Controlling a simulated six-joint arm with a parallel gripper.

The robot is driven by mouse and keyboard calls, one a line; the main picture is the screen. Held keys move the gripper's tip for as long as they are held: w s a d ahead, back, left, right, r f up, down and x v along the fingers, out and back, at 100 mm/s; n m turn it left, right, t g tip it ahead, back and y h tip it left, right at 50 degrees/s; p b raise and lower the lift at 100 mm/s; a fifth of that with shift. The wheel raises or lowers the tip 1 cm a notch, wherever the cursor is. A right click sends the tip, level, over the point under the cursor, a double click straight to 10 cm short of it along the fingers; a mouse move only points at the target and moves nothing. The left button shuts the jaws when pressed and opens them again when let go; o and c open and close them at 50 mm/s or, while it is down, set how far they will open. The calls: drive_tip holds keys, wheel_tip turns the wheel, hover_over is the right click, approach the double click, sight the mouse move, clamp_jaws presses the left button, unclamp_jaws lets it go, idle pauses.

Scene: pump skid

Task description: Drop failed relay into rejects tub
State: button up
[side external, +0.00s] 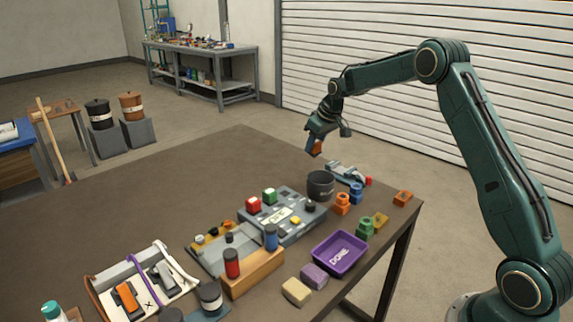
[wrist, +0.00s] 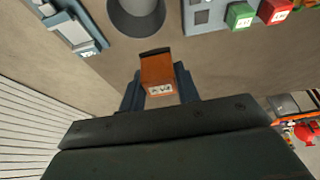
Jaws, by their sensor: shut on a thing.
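My gripper (side external: 314,146) is shut on an orange-brown relay (side external: 317,147), held in the air above the table. In the wrist view the relay (wrist: 157,70) sits between my fingertips (wrist: 160,88), with a pale label on its near end. A dark grey round tub (side external: 320,188), the likely rejects tub, stands on the table below and a little right of the relay in the side view. In the wrist view the tub (wrist: 136,22) is beyond the relay, cut by the top edge. No label on it is readable.
A grey panel (side external: 283,222) with red and green blocks is beside the tub. A grey-blue fixture (side external: 345,173) stands behind it. Several coloured parts and a purple tray marked DONE (side external: 340,254) are near the table's right edge. The table's far left (side external: 170,185) is clear.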

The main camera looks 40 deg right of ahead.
drive_tip(key=shift+s+d+f, duration=0.8)
drive_tip(key=shift+d+f, duration=0.2)
drive_tip(key=shift+d, duration=0.1)
drive_tip(key=shift+f, duration=0.15)
drive_tip(key=shift+f, duration=1.8)
drive_tip(key=o, duration=1)
drive_tip(key=shift+c, duration=0.2)
